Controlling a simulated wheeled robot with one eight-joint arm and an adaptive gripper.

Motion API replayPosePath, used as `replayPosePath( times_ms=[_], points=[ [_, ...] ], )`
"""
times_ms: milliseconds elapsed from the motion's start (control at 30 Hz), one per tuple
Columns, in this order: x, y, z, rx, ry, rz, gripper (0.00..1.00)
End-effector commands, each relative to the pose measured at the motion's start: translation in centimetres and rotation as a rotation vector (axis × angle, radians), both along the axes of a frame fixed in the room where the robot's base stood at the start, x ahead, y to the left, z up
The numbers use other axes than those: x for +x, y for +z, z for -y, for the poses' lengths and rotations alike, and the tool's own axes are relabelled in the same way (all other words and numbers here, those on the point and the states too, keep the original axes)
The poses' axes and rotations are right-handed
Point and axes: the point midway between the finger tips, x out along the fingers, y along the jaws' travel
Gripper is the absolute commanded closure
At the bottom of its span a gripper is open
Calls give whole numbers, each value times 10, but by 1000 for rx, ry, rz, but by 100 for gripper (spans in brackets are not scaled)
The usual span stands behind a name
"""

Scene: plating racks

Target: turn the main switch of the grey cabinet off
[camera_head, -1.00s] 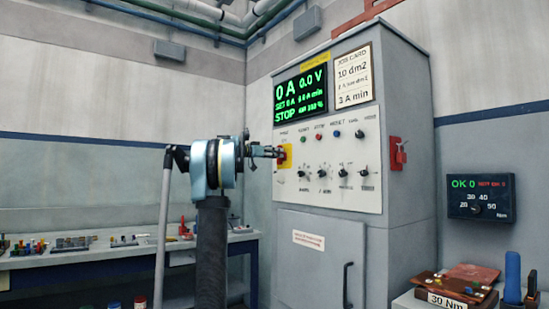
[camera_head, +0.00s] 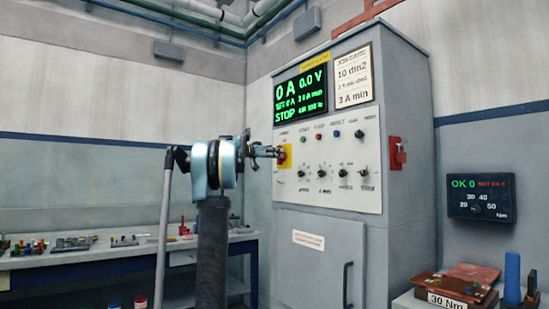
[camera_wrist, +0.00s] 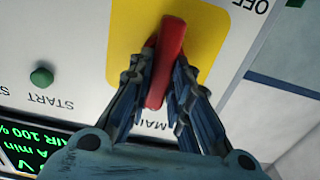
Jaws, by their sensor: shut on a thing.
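The grey cabinet (camera_head: 405,250) stands right of centre in the head view. Its main switch is a red handle (camera_wrist: 168,60) on a yellow plate (camera_wrist: 125,45) at the left edge of the panel. The plate also shows in the head view (camera_head: 286,151), partly behind my gripper (camera_head: 277,152). In the wrist view my gripper (camera_wrist: 162,75) has one finger on each side of the red handle and is shut on it. The handle lies nearly upright in that picture, its top leaning right. The label "OFF" (camera_wrist: 250,5) is upside down at the upper right.
A green START button (camera_wrist: 41,77) sits left of the plate in the wrist view. The cabinet display (camera_head: 300,93) reads 0 A, 0.0 V and STOP. A bench (camera_head: 95,257) with small parts is at left. A red fitting (camera_head: 397,153) is on the cabinet's side.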

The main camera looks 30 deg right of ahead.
Motion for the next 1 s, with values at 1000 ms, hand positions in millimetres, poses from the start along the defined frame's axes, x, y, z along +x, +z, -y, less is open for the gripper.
replayPosePath(
  times_ms=[1000],
  points=[
    [15, -5, -2, -69, 9, -832, 100]
  ],
)
